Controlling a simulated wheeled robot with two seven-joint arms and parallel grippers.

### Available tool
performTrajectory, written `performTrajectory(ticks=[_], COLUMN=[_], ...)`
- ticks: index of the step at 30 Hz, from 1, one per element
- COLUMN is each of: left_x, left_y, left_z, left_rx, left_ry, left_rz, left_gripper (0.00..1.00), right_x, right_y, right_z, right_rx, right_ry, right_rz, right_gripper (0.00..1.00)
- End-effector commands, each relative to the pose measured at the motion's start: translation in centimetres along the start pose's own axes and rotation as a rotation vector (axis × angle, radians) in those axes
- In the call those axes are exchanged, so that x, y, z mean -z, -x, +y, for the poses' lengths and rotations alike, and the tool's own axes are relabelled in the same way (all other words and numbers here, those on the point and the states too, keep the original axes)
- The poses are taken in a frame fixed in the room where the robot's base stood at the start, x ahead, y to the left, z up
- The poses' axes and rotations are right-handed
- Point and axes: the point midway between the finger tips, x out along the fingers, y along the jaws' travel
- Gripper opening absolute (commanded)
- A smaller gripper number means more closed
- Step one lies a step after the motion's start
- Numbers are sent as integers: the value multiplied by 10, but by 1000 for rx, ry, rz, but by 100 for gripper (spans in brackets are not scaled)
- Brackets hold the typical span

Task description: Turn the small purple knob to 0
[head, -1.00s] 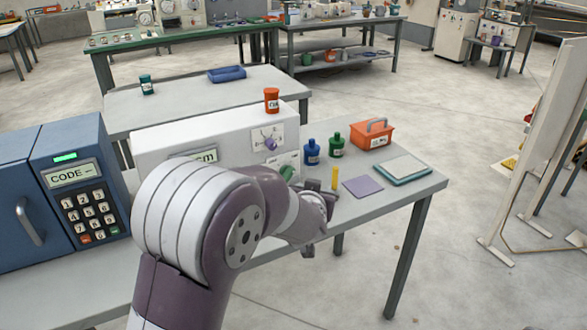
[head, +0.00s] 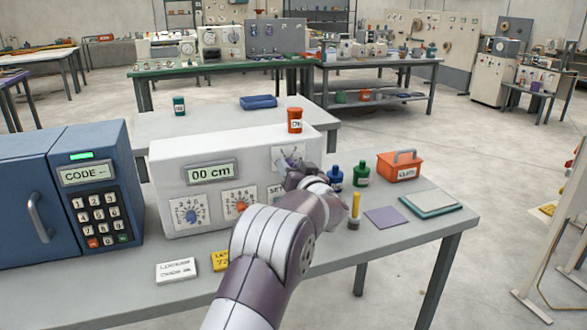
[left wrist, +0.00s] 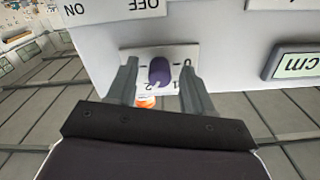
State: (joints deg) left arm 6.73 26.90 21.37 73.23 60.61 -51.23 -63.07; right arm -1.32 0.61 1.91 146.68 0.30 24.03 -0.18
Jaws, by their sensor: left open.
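The white spiral winder box (head: 225,150) stands on the grey table, its display (head: 210,172) reading "00 cm". The small purple knob (left wrist: 160,72) sits on a white dial plate (left wrist: 137,54) that appears upside down in the left wrist view, with a 0 mark to the knob's right and 1 and 2 below. My left gripper (left wrist: 159,66) is open, with one finger on each side of the knob; I cannot tell whether they touch it. My right gripper is not in view.
A blue dial (head: 191,215) and an orange dial (head: 240,206) are on the box's front. An orange jar (head: 295,120) stands on top. Blue (head: 335,177) and green (head: 362,174) bottles and a yellow-topped post (head: 354,208) stand to the right. A keypad cabinet (head: 95,190) is at left.

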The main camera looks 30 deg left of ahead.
Motion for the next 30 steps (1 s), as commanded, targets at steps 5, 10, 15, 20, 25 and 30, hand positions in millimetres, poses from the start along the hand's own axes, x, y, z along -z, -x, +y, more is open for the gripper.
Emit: performTrajectory(ticks=[5,10,15,20,25,30], left_x=[0,0,0,0,0,1], left_y=[0,0,0,0,0,0], left_z=[0,0,0,0,0,0], left_rx=[0,0,0,0,0,0], left_ry=[0,1,2,26,104,236], left_rz=[1,1,1,1,1,2], left_gripper=[51,2,0,0,0,0], right_x=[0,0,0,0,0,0], right_y=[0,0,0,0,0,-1], right_z=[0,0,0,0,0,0], right_rx=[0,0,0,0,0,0], right_ry=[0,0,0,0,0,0], right_rz=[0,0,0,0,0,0], right_gripper=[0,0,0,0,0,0])
